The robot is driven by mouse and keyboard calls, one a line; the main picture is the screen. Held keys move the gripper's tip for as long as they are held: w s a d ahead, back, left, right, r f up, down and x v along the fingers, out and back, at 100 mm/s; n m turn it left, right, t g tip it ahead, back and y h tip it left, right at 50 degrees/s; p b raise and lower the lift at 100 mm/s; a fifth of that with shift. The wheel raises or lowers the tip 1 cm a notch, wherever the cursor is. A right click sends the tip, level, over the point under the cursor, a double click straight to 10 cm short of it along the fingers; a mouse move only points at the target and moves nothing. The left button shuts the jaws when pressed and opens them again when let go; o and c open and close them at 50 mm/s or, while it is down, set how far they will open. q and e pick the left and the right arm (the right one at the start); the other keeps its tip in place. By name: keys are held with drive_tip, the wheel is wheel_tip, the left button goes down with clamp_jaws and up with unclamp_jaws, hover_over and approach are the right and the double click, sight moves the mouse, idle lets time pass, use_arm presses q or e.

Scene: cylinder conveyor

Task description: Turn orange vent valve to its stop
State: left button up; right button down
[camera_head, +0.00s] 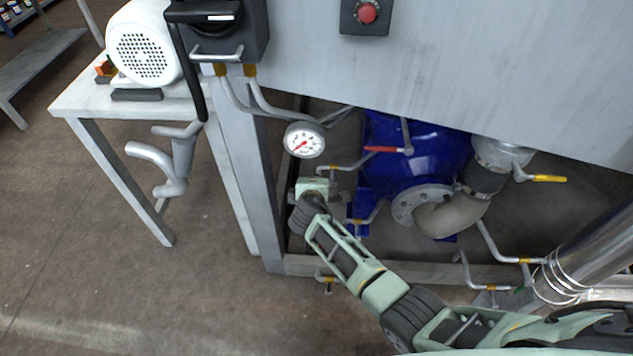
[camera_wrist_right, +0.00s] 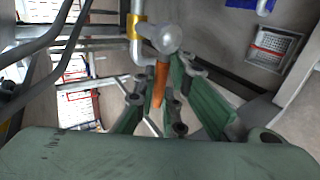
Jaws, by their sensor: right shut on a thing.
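The orange vent valve shows in the right wrist view as an orange lever (camera_wrist_right: 160,82) hanging from a round grey valve body on a pipe with a yellow collar. My right gripper (camera_wrist_right: 160,103) is shut on the lever, with green fingers on both sides of it. In the head view my right arm reaches in from the lower right, and its gripper (camera_head: 316,187) is low in the frame opening, below the pressure gauge. The orange lever is hidden there by the gripper. My left gripper is not in view.
A white-faced gauge (camera_head: 304,141) stands just above the gripper. A blue tank (camera_head: 420,165) with a red-handled valve (camera_head: 386,149) is to its right. A yellow-handled valve (camera_head: 547,178) is farther right. Frame posts and thin pipes crowd the gripper.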

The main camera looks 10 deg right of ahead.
drive_tip(key=c, duration=1.8)
unclamp_jaws()
drive_tip(key=v, duration=1.2)
drive_tip(key=shift+f, duration=0.1)
